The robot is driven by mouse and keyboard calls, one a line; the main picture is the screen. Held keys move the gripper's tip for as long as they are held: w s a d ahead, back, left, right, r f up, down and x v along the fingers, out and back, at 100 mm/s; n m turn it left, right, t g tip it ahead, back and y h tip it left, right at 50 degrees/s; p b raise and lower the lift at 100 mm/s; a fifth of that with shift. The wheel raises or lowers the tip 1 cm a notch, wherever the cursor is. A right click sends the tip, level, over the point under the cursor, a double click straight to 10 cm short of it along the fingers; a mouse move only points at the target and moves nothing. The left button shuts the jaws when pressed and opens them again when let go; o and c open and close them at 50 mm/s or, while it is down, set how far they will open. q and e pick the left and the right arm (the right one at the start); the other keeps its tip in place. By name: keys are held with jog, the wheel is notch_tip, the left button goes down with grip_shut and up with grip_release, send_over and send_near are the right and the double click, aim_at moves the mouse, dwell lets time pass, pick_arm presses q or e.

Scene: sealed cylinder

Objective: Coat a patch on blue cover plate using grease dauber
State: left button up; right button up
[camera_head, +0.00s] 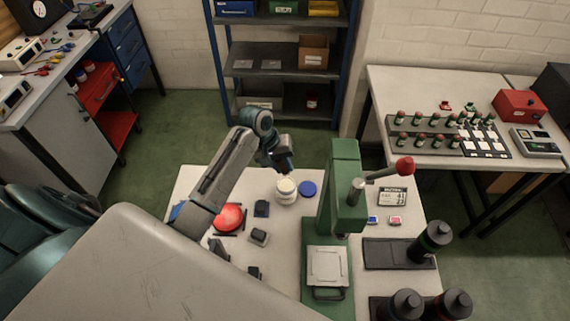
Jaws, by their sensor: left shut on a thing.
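My left gripper (285,168) points down over the white open jar (287,196) on the workbench. It is shut on what I take to be the grease dauber, which is mostly hidden by the gripper and the jar's mouth. A round blue lid (308,188) lies just right of the jar. A small dark blue piece (262,209) stands left of and nearer than the jar. Another blue thing (176,211) shows at the bench's left edge, partly behind my arm. I cannot tell which blue piece is the cover plate. My right gripper is not in view.
A green press (342,190) with a red-knobbed lever stands right of the jar. A red round thing (230,217) lies beside my left arm. Black bottles (432,240) stand at the right. Small dark blocks (258,237) lie nearer on the bench.

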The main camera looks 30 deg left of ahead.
pick_arm(q)
jog(key=shift+s+f, duration=0.1)
jog(key=shift+f, duration=2.35)
jog(key=shift+f, duration=0.6)
dwell(0.4)
jog(key=shift+r, duration=0.1)
jog(key=shift+r, duration=3.45)
jog(key=shift+s+f, duration=0.1)
